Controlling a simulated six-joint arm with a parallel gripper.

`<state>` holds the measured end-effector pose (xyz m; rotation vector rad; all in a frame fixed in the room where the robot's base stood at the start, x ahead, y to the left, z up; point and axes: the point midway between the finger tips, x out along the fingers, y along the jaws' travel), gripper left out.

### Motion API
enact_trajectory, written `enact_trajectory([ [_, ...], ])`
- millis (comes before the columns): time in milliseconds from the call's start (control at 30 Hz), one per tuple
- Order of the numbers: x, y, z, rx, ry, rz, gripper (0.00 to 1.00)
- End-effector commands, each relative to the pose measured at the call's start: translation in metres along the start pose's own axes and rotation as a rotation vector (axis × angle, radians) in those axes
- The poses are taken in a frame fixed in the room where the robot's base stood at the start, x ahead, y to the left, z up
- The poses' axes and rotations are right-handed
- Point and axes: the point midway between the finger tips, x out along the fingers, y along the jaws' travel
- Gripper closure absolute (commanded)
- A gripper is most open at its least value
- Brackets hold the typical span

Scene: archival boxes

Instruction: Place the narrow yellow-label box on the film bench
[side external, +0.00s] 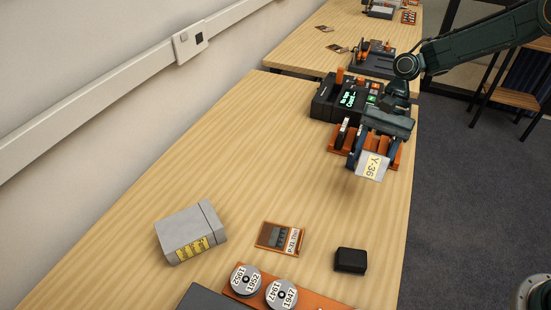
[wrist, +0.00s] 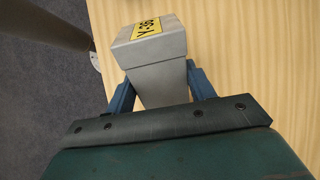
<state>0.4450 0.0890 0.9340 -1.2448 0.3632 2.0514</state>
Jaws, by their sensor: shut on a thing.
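My gripper (side external: 369,152) is shut on a narrow grey box (side external: 371,168) with a yellow label reading Y-36. In the wrist view, the box (wrist: 158,76) sits between the two blue fingers of my gripper (wrist: 160,92), its labelled end pointing away. The box is held near the right edge of the long wooden bench (side external: 200,160), in front of an orange rack. I cannot tell its exact height above the surface. A wider grey box (side external: 190,234) with a yellow label lies on the bench at the lower left. Which surface is the film bench is not marked.
A dark device with a lit screen (side external: 345,99) and an orange rack (side external: 393,154) stand beside my gripper. Film reels (side external: 281,294), a small orange-edged card (side external: 280,238) and a black block (side external: 350,260) lie nearer. The bench's middle is clear.

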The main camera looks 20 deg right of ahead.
Motion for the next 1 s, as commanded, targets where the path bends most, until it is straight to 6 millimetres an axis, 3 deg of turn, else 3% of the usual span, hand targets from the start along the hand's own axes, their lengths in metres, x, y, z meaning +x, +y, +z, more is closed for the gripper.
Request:
enact_trajectory([
  [533,0.046,-0.014,0.039,0.388,-0.467,-0.301,0.85],
  [1000,0.048,-0.025,0.069,0.567,-0.769,-0.625,0.85],
])
